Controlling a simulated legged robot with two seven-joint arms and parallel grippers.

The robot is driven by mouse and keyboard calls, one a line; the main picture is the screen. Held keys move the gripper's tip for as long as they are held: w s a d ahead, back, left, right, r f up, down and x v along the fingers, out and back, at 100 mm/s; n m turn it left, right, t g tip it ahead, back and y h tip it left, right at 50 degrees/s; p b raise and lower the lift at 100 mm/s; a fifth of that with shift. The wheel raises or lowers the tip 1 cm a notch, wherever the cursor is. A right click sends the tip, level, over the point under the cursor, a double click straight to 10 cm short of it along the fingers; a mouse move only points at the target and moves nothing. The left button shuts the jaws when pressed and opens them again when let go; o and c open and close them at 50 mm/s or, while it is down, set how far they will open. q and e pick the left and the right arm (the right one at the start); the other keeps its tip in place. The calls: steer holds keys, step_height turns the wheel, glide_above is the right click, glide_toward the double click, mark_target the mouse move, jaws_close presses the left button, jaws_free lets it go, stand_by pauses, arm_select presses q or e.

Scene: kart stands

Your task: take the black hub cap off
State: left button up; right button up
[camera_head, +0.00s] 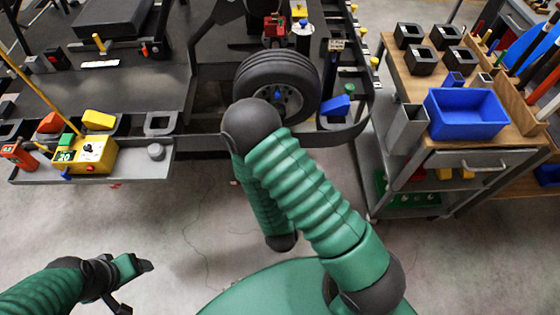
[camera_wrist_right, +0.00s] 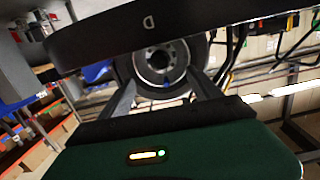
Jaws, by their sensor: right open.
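The kart's front wheel (camera_head: 277,85) has a black tyre and a grey rim with a small blue part near its centre. It also shows in the right wrist view (camera_wrist_right: 122,62), with a dark round hub centre (camera_wrist_right: 158,58). I cannot tell whether that dark centre is the black hub cap. My right gripper (camera_wrist_right: 165,92) is open and empty, with its two fingers apart and the wheel beyond them. In the head view my right arm hides its fingers. My left gripper (camera_head: 135,285) is open and empty above the floor at lower left.
A dark bumper bar (camera_wrist_right: 190,25) crosses close before the wheel. A grey side tray (camera_head: 120,165) with a yellow box (camera_head: 92,155) stands at left. A wooden-topped cart (camera_head: 455,155) with a blue bin (camera_head: 467,113) stands at right. The floor in front is clear.

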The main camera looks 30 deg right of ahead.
steer(key=shift+n+t+h, duration=0.3)
steer(key=shift+t, duration=0.2)
steer(key=b+x, duration=0.1)
steer(key=x, duration=0.4)
steer(key=b+x, duration=0.1)
steer(key=x, duration=0.4)
steer(key=r+b+x, duration=0.1)
steer(key=x, duration=0.4)
steer(key=shift+w, duration=0.1)
arm_select(q)
steer(key=x, duration=0.3)
steer(key=shift+s+a+f, duration=0.1)
steer(key=shift+s+f, duration=0.3)
arm_select(e)
steer(key=shift+w+d, duration=0.25)
steer(key=shift+d, duration=0.1)
steer(key=shift+c, duration=0.2)
